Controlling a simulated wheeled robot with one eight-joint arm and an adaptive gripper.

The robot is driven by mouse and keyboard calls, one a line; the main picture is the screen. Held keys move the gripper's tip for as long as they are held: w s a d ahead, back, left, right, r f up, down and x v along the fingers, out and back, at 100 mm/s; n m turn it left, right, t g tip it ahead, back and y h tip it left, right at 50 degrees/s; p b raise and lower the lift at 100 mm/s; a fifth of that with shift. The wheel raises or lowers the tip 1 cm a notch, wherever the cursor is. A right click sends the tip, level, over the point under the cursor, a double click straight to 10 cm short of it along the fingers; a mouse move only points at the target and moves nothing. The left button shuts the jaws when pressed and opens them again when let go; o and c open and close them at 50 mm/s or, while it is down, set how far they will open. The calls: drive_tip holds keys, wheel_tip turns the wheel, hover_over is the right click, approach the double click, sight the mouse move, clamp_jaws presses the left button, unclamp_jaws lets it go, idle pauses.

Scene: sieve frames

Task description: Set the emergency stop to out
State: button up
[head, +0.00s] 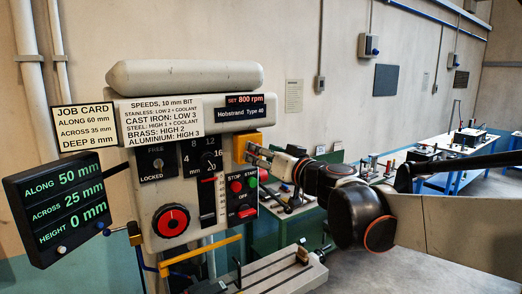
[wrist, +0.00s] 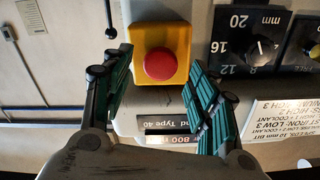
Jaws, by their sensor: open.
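The emergency stop is a red round button (wrist: 159,64) on a yellow box (wrist: 183,42) at the machine head's side. In the head view the yellow box (head: 239,147) shows at the right edge of the panel, and its red button is hidden. My gripper (head: 256,155) is just right of the box, pointing at it. In the wrist view my gripper (wrist: 161,88) is open, with one green-padded finger on each side of the button and nothing held. I cannot tell whether the fingers touch the box. Whether the button is in or out is unclear.
A readout (head: 62,205) hangs left. The machine table (head: 275,272) lies below. Workbenches (head: 440,160) stand behind my arm.

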drive_tip(key=shift+x, duration=1.45)
clamp_jaws()
drive_tip(key=shift+v, duration=0.9)
unclamp_jaws()
drive_tip(key=shift+d, duration=0.1)
